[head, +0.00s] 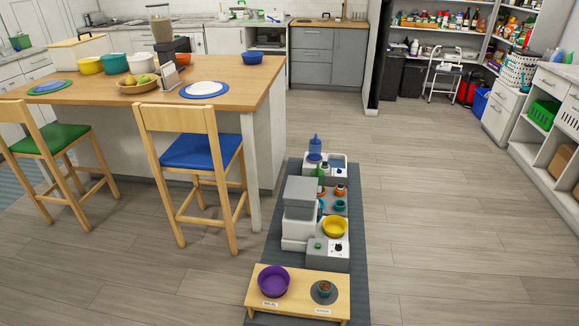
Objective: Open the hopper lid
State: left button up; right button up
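A white pet feeder (297,230) stands on a dark grey mat (357,270) on the floor, near the middle of the view. A grey boxy part (301,191) sits on its top, which looks like the hopper lid, and it appears closed. The inside of the hopper is hidden. Neither of my grippers is in view.
A yellow bowl (335,226) sits right of the feeder. A wooden stand (272,309) with a purple bowl (273,281) is in front, and a blue bottle (315,146) is behind. The island (232,88) and a blue-seated stool (200,151) are left. Open floor (450,215) lies right.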

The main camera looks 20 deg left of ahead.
aim_at(298, 187)
jog(key=i+l+u, duration=0.15)
jog(key=l+u, duration=0.2)
jog(key=l, duration=0.15)
jog(key=i+l+u, duration=0.1)
jog(key=l+u, duration=0.2)
jog(key=l, duration=0.2)
jog(key=l+u, duration=0.35)
jog(key=l, duration=0.2)
jog(key=i, duration=0.05)
